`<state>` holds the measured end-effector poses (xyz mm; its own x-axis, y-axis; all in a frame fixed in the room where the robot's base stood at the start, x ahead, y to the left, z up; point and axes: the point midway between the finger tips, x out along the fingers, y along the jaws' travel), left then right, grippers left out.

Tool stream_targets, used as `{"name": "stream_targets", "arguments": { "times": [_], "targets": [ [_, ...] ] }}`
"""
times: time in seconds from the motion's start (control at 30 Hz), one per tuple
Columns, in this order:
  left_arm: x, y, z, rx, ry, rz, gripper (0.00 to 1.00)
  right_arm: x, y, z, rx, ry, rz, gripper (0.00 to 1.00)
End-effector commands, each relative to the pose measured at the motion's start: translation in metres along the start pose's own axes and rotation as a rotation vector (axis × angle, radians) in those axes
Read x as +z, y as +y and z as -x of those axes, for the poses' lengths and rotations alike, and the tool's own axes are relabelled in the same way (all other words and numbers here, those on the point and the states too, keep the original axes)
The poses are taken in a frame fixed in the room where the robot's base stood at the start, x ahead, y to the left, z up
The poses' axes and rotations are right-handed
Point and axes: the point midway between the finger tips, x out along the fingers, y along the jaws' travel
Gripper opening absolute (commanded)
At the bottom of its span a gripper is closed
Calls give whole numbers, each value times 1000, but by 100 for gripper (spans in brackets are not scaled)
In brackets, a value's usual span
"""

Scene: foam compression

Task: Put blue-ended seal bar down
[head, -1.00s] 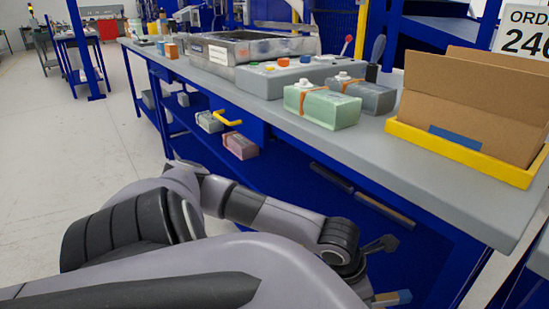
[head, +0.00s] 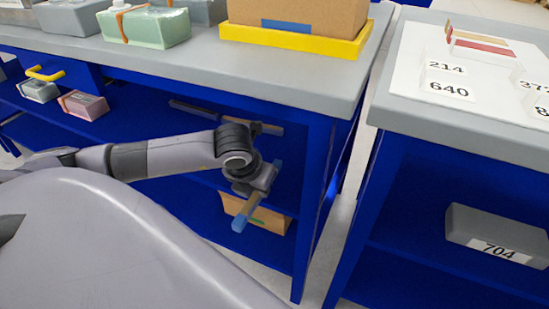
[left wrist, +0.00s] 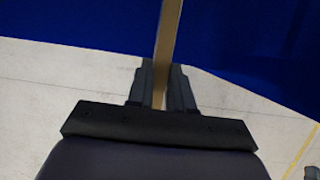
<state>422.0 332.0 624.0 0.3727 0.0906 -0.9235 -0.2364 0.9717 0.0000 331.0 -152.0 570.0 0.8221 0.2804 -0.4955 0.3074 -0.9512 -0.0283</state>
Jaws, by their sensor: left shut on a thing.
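My left gripper (head: 263,184) is shut on the blue-ended seal bar (head: 248,208), a thin tan bar with a blue tip pointing down and toward me. The bar hangs tilted in front of the blue bench, below the height of its top and apart from the shelves as far as I can tell. In the left wrist view the bar (left wrist: 169,35) runs up from between the two dark fingers (left wrist: 160,85); no blue end shows there. My right gripper is in neither current view.
The grey bench top (head: 200,65) carries a yellow tray (head: 300,40) and a green foam block (head: 150,28). A dark bar (head: 205,110) lies under the top. A brown box (head: 275,218) sits on the lower shelf. A second bench (head: 455,130) with label cards stands right, past a gap.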

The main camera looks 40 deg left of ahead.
Motion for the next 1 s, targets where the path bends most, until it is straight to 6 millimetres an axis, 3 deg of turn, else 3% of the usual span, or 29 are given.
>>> {"name": "stream_targets", "arguments": {
  "times": [0.2,0.6,0.8,1.0],
  "targets": [
    [44,-2,-18,-4,-2,2,0,-1,-2,-1,-5,10,4,0],
    [108,-1,-45,-3,-2,0,0,-2,-7,-4,-18,26,9,0],
    [120,-1,-50,-2,0,-2,0,-7,-8,-4,-25,38,3,0],
    [113,-1,-68,-2,3,-3,0,-2,-11,-8,-40,40,-17,0]
  ]
}}
